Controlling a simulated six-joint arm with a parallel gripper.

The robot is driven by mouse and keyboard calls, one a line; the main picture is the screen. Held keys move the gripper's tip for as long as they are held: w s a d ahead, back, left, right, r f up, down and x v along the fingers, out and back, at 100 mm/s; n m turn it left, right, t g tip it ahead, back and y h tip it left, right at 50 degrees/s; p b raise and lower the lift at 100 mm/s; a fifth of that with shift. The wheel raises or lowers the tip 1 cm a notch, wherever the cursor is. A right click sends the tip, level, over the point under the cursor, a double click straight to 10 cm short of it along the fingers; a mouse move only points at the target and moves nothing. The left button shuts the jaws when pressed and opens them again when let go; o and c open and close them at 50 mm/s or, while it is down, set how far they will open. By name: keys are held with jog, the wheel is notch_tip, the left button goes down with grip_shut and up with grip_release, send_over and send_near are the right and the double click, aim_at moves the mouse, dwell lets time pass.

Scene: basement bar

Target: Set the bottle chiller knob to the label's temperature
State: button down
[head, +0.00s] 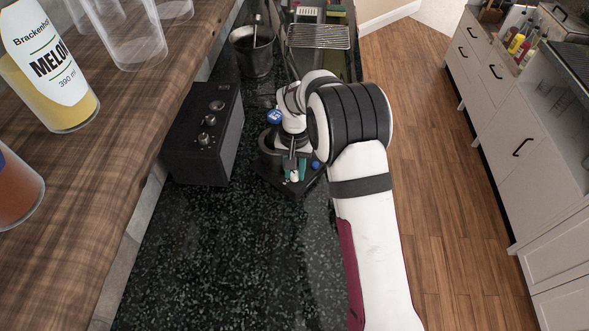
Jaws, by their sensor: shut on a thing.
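A dark, low unit (290,188) with a rounded upright part stands on the counter under my arm, and looks like the bottle chiller. My gripper (294,170) points down at its front and seems to be shut on a small pale part there, apparently the knob. The fingers and wrist hide most of this part, so its setting cannot be read. Small teal and blue bits show beside the fingers. No temperature label is readable. A bottle (48,68) labelled "Brackenhof MELON 390 ml" stands on the wooden shelf at the left, far from the gripper.
A black box (190,148) with several silver knobs stands left of the gripper. A metal bucket (252,53) and a wire rack (318,38) lie behind. Clear glasses (130,35) and an orange-filled container (14,190) stand on the wooden shelf (75,190). The speckled counter (225,260) in front is clear.

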aim_at(295, 173)
jog(key=shift+w+n, duration=0.1)
jog(key=shift+n, duration=1.2)
jog(key=c, duration=0.9)
grip_release()
notch_tip(295, 173, up, 16)
jog(key=shift+f, duration=0.1)
